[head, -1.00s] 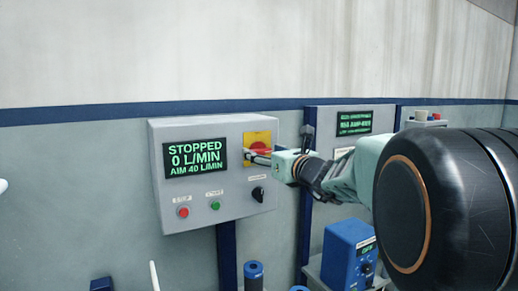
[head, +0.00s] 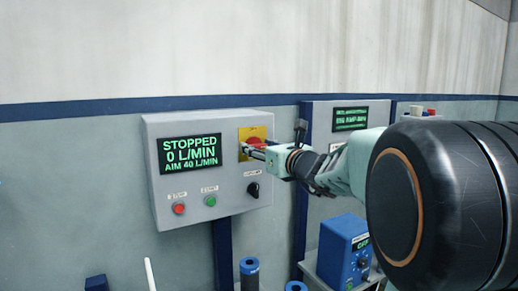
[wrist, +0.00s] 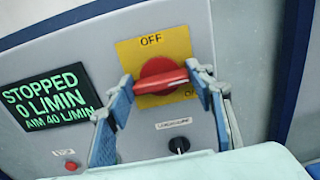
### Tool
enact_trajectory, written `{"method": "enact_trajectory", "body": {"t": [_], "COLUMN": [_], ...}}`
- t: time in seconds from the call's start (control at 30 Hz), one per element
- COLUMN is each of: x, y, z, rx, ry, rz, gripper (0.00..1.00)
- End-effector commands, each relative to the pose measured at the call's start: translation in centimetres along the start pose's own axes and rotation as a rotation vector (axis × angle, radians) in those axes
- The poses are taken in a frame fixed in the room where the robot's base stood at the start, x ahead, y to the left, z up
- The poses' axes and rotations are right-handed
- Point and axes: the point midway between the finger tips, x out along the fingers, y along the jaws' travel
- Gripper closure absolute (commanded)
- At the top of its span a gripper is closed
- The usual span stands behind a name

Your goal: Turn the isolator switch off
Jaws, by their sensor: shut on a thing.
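The isolator switch is a red rotary handle (wrist: 160,78) on a yellow plate (wrist: 140,50) marked OFF at the top; a partly hidden label shows at its lower right. In the wrist view the handle's bar lies nearly level, across the picture. In the head view the red handle (head: 256,142) shows on the yellow plate at the upper right of the grey control box (head: 228,180). My gripper (wrist: 160,88) is shut on the handle, one finger at each end of the bar; it also shows in the head view (head: 250,149).
The box's display (head: 190,152) reads STOPPED, 0 L/MIN, AIM 40 L/MIN. Below are a red button (head: 179,209), a green button (head: 210,201) and a black knob (head: 253,189). A blue unit (head: 342,252) stands at the lower right.

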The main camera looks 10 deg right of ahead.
Motion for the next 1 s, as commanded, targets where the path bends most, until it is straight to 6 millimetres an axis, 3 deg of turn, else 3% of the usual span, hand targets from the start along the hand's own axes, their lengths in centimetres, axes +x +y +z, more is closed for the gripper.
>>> {"method": "enact_trajectory", "body": {"t": [0.37, 1.0], "x": [-0.01, -0.02], "y": [0.13, 0.37], "z": [-0.66, -0.64], "rx": [-0.218, -0.824], "ry": [-0.004, -0.004], "rz": [-0.001, -0.002], "gripper": [0.75, 0.75]}}
